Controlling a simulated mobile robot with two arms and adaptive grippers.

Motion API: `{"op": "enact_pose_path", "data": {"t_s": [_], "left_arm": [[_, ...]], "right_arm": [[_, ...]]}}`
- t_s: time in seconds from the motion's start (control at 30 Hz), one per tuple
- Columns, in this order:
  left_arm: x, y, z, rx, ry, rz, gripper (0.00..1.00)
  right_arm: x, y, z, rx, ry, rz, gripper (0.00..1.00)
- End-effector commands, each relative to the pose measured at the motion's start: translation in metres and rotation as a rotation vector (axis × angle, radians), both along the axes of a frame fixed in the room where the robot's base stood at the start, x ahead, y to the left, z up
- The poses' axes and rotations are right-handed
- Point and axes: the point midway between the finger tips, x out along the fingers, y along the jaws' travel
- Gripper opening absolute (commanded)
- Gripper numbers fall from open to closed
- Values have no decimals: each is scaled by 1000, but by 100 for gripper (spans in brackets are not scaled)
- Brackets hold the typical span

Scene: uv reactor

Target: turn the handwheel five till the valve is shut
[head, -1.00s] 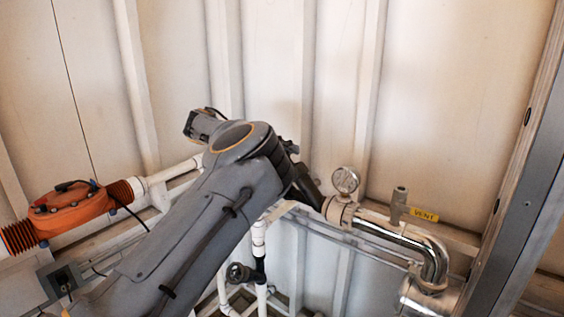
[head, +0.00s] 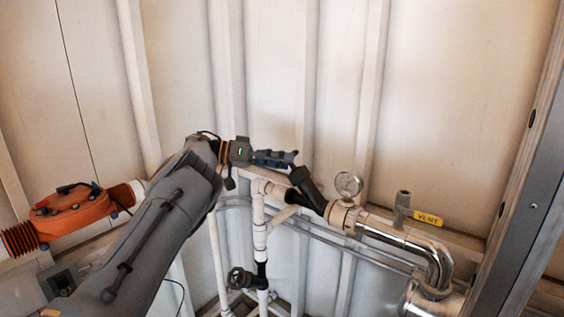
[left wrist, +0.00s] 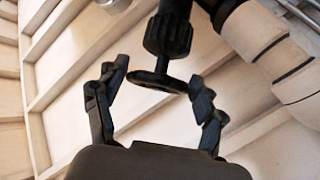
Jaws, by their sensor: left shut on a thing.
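A small dark handwheel (left wrist: 150,79) sits on the end of a black valve stem and bonnet (left wrist: 168,34) in the left wrist view. In the head view the black valve body (head: 309,190) slants up and left from the pipe, and its wheel is mostly hidden by my fingers. No number shows on it. My left gripper (head: 286,159) is at the valve's upper end. My right gripper is not in view.
A round gauge (head: 348,184), a vent fitting (head: 403,207) with a yellow tag and a shiny bent pipe (head: 435,255) are right of the valve. White pipes with another dark valve (head: 240,278) run below. An orange unit (head: 72,212) is at left. The wall is close behind.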

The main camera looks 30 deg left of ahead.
Motion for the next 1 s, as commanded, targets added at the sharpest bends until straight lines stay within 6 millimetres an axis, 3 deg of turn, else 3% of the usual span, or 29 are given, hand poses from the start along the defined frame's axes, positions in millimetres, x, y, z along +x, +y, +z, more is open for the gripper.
{"op": "enact_pose_path", "data": {"t_s": [0.5,0.53,0.6,1.0], "left_arm": [[0,0,-1,-1,-7,-9,38],[0,0,-1,-1,-7,-9,76],[0,0,-1,-1,-7,-9,90],[-1,3,0,-1,-7,-8,91]], "right_arm": [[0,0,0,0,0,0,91],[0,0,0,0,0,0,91],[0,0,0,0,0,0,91],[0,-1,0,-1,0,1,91]]}}
